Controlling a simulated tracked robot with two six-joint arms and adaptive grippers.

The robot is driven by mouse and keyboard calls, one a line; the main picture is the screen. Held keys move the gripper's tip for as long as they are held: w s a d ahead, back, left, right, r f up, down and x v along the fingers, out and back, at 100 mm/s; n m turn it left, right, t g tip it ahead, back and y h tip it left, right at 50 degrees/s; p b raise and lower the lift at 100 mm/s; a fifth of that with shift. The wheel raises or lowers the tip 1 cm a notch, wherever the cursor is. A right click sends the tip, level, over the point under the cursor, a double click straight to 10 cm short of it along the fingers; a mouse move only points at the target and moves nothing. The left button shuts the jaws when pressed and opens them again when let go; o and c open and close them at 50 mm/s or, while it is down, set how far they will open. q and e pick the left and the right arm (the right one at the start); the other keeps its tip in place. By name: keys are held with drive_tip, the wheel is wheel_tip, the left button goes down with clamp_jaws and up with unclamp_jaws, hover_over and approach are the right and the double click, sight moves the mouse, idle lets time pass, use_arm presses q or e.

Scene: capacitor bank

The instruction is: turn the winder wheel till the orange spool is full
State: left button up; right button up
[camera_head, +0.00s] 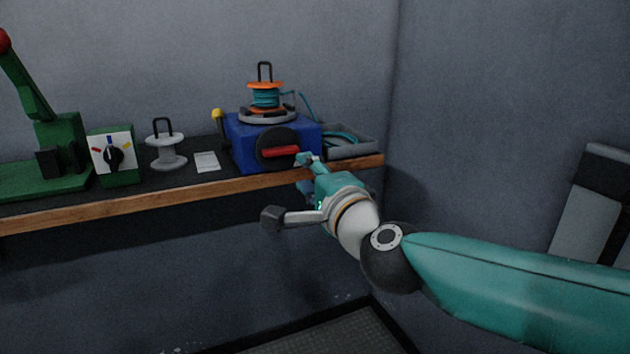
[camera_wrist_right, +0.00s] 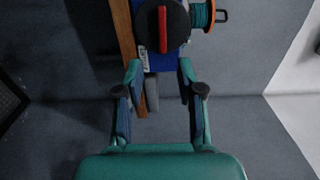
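The winder is a blue box (camera_head: 240,147) at the right end of the bench. On its front is a black wheel (camera_head: 268,153) with a red handle bar (camera_head: 281,152), nearly level in the head view. The orange spool (camera_head: 266,85) stands upright on top, with teal cable wound round its middle. My right gripper (camera_head: 308,160) is just right of the wheel. In the right wrist view my gripper (camera_wrist_right: 160,67) is open and empty, with the wheel (camera_wrist_right: 176,22) and red handle (camera_wrist_right: 162,29) beyond its fingertips, apart from them. My left gripper is not in view.
A grey tray (camera_head: 368,146) with teal cable is right of the winder, near the wall. Left are a yellow knob (camera_head: 217,114), a white card (camera_head: 206,161), an empty white spool (camera_head: 166,150), a dial box (camera_head: 113,157) and a green lever machine (camera_head: 58,140).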

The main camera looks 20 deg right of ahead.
drive_tip(key=shift+s, duration=1.25)
idle(0.5)
